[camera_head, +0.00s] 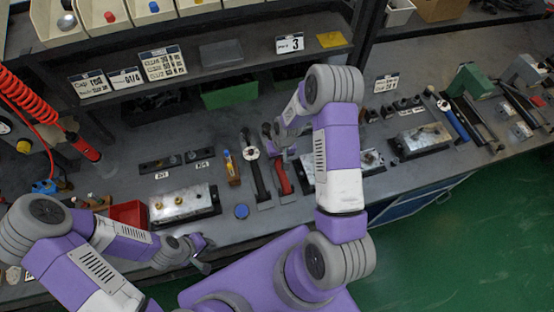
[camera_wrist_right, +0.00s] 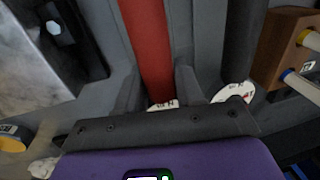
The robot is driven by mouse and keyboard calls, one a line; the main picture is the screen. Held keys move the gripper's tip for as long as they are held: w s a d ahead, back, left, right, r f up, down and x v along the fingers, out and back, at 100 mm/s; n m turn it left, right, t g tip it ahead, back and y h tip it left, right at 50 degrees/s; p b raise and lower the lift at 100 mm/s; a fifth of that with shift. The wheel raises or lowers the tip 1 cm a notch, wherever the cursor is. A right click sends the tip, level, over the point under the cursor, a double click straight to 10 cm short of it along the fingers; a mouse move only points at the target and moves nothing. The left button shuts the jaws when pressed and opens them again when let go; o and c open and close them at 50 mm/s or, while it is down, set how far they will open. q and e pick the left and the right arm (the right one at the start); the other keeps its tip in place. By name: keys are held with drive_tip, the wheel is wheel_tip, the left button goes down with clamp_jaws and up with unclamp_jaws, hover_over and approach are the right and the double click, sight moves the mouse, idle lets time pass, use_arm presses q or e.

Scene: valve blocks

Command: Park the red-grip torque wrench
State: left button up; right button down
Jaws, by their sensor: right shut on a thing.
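The red-grip torque wrench (camera_head: 282,178) is at the middle of the bench, its red grip pointing toward the front edge. In the right wrist view its red grip (camera_wrist_right: 150,50) runs upward between my two fingers. My right gripper (camera_wrist_right: 158,88) is shut on it; in the head view that gripper (camera_head: 283,140) is partly covered by my forearm. The wrench head is mostly hidden, and I cannot tell whether the wrench touches the bench. My left gripper (camera_head: 203,254) is at the bench's front edge, away from the wrench; its jaw opening is unclear.
A dark-handled wrench with a round white head (camera_head: 250,153) lies just left. Further left is a wooden block with screwdrivers (camera_head: 231,168). Metal valve blocks (camera_head: 183,203) stand left and right (camera_head: 422,138). A shelf (camera_head: 210,75) overhangs the back. A blue cap (camera_head: 241,211) lies in front.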

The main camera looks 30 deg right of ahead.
use_arm(q)
drive_tip(key=shift+s+f, duration=0.1)
drive_tip(key=shift+f, duration=0.35)
use_arm(e)
drive_tip(key=shift+f, duration=0.15)
drive_tip(key=c, duration=0.6)
unclamp_jaws()
drive_tip(key=shift+c, duration=0.2)
drive_tip(key=shift+s+f, duration=0.1)
use_arm(q)
drive_tip(key=shift+r+p, duration=0.4)
drive_tip(key=shift+p, duration=0.15)
use_arm(e)
drive_tip(key=shift+d+r, duration=0.2)
drive_tip(key=shift+r, duration=0.65)
use_arm(q)
drive_tip(key=r+p, duration=0.4)
drive_tip(key=shift+d+r, duration=0.2)
drive_tip(key=shift+d, duration=0.15)
use_arm(e)
drive_tip(key=r, duration=0.4)
drive_tip(key=d+r, duration=0.1)
drive_tip(key=r, duration=0.1)
drive_tip(key=shift+s+r, duration=0.2)
drive_tip(key=shift+r, duration=0.15)
drive_tip(key=shift+a, duration=0.1)
